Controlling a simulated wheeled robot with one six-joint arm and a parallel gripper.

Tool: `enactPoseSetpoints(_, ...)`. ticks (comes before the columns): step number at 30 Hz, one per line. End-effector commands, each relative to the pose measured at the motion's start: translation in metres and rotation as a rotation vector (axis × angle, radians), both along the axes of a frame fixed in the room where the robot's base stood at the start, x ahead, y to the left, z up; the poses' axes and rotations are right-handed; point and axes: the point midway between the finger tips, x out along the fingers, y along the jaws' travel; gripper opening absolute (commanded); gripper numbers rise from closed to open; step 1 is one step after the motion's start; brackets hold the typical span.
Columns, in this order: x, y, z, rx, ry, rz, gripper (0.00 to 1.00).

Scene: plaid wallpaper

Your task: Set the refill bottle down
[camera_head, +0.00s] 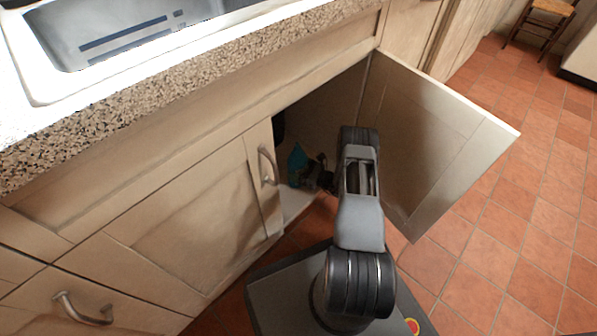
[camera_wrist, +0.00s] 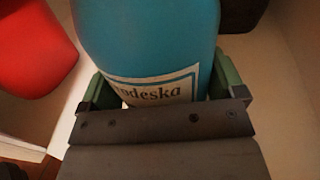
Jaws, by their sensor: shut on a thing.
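The refill bottle (camera_wrist: 145,38) is blue-teal with a cream label reading "odeska", part of the word hidden. It fills the middle of the wrist view, and its lower part is hidden behind my gripper. My gripper (camera_wrist: 165,92) is shut on the bottle, one green-edged finger on each side. In the head view the bottle (camera_head: 297,160) is a small blue shape inside the open cabinet, just left of my gripper (camera_head: 322,178). My arm reaches in through the doorway. Whether the bottle's base touches the cabinet floor cannot be seen.
A red object (camera_wrist: 35,50) stands left of the bottle, and a dark object (camera_wrist: 242,12) is behind it at right. The open cabinet door (camera_head: 440,135) stands right of my arm; a closed door (camera_head: 185,215) is at left. The granite countertop (camera_head: 180,85) overhangs above.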

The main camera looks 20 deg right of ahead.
Motion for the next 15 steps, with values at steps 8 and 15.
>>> enactPoseSetpoints(8, 0.0004, -0.0005, -0.0006, 0.000, -0.003, 0.000, 0.53)
enactPoseSetpoints(15, 0.0002, -0.0003, -0.0037, 0.000, -0.001, 0.000, 0.98)
